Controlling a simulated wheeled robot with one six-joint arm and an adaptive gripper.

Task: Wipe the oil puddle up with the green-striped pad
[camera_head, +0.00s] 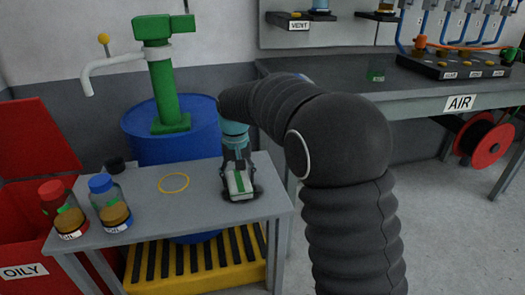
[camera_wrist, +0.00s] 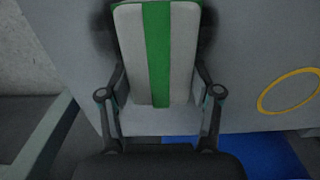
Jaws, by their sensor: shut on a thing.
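The green-striped pad (camera_head: 239,184) is pale with one green stripe. My gripper (camera_head: 238,165) is shut on it, one finger on each side, low over the right part of the small grey table. The wrist view shows the pad (camera_wrist: 157,55) from above between my fingers (camera_wrist: 160,92). A dark patch (camera_wrist: 208,35) shows on both sides of the pad's far end. It looks like the oil puddle, mostly hidden under the pad, but I cannot tell it surely from shadow. Whether the pad touches the tabletop is unclear.
On the small table (camera_head: 150,222) lie a yellow ring (camera_head: 174,183), a red-capped bottle (camera_head: 62,208), a blue-capped bottle (camera_head: 109,203) and a small black object (camera_head: 114,165). A blue drum (camera_head: 180,130) with a green pump stands behind. An open red bin (camera_head: 25,225) is at left.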

